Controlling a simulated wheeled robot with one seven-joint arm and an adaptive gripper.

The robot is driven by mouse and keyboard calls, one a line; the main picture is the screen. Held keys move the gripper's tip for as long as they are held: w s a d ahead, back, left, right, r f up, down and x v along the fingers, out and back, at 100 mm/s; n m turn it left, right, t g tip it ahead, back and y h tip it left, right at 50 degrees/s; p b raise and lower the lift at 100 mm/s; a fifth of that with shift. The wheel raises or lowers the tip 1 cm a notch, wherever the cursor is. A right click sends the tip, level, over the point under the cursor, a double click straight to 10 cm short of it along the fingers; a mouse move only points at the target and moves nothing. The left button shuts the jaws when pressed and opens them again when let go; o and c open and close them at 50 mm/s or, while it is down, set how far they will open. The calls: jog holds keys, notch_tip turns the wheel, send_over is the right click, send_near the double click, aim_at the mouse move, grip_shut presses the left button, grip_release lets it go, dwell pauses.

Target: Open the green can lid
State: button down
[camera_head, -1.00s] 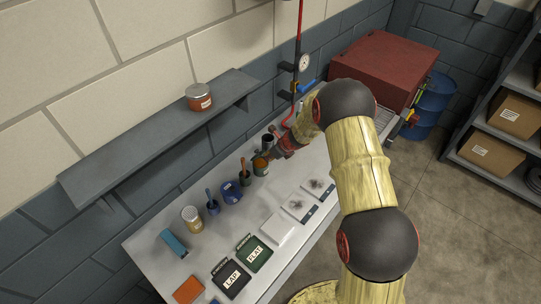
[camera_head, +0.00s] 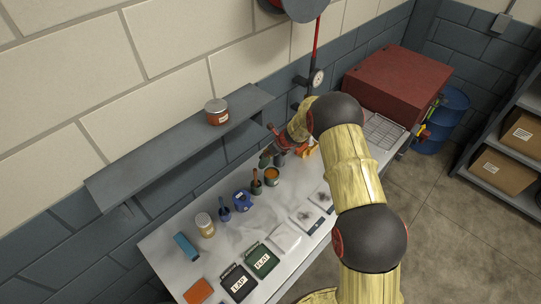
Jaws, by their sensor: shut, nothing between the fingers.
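A green can (camera_head: 272,178) with an orange top stands on the bench towards the wall; whether the orange is a lid or the contents is too small to tell. A dark grey-green round piece (camera_head: 265,160) is just behind it, partly covered; I cannot tell whether it is a lid or another can. My gripper (camera_head: 273,133), red and dark, is above and behind the green can, close to the wall. It is shut and empty, apart from the green can.
Left along the bench are a dark green pot with a brush (camera_head: 257,186), a blue container (camera_head: 242,200), a blue pot with a brush (camera_head: 224,213) and a pale jar (camera_head: 205,225). A shelf (camera_head: 150,165) with a tin (camera_head: 216,112) overhangs. A red box (camera_head: 395,82) stands right.

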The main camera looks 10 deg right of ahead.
jog(key=shift+w+a, duration=0.2)
jog(key=shift+r, duration=0.15)
dwell(0.4)
jog(key=v, duration=1.1)
jog(key=shift+s+r, duration=0.2)
jog(key=shift+r, duration=0.1)
jog(key=shift+d, duration=0.1)
